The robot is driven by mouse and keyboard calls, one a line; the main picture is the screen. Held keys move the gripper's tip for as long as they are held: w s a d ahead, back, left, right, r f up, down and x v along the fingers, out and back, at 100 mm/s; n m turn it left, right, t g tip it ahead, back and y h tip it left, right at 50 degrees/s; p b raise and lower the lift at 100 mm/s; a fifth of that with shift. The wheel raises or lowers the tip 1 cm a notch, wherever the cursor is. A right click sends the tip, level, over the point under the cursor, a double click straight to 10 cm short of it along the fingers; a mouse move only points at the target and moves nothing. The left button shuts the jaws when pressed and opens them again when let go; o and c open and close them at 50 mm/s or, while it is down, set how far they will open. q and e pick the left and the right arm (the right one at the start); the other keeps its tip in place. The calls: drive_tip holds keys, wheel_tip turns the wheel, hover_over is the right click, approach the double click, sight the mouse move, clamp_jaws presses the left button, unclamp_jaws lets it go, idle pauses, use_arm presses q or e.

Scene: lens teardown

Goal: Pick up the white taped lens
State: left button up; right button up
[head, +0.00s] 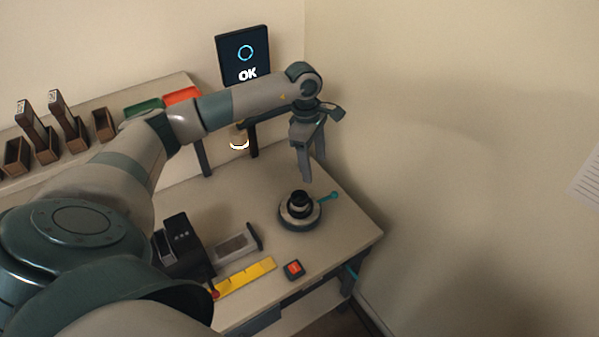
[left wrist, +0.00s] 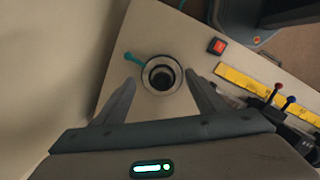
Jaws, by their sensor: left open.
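A dark lens (head: 299,201) with a pale band around its lower part stands upright in a round, dark-rimmed holder (head: 301,222) at the table's right side. In the left wrist view the lens (left wrist: 162,77) shows from above as dark rings inside a pale ring. A teal lever (head: 328,197) sticks out from the holder. My left gripper (head: 312,166) is open and empty, pointing down above the lens and apart from it. In the left wrist view its two fingers lie on either side of the lens. My right gripper is not in view.
A yellow ruler-like strip (head: 245,278), a red-topped switch box (head: 293,270), a grey tray (head: 237,244) and a black device (head: 178,243) lie left and in front of the holder. A screen reading OK (head: 243,55) stands behind. Bare table (head: 345,235) lies right of the holder.

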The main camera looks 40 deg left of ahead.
use_arm(q)
drive_tip(key=shift+y, duration=0.8)
drive_tip(key=a, duration=0.2)
drive_tip(key=a+r, duration=0.1)
drive_tip(key=a, duration=0.1)
drive_tip(key=shift+s+a+r, duration=0.2)
drive_tip(key=shift+a, duration=0.15)
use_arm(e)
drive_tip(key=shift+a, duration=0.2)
use_arm(q)
drive_tip(key=shift+f, duration=0.1)
drive_tip(key=b, duration=0.4)
hover_over(299, 196)
wheel_tip(299, 196, down, 11)
drive_tip(key=shift+r, duration=0.1)
drive_tip(key=shift+w+f, duration=0.1)
drive_tip(key=shift+f, duration=0.55)
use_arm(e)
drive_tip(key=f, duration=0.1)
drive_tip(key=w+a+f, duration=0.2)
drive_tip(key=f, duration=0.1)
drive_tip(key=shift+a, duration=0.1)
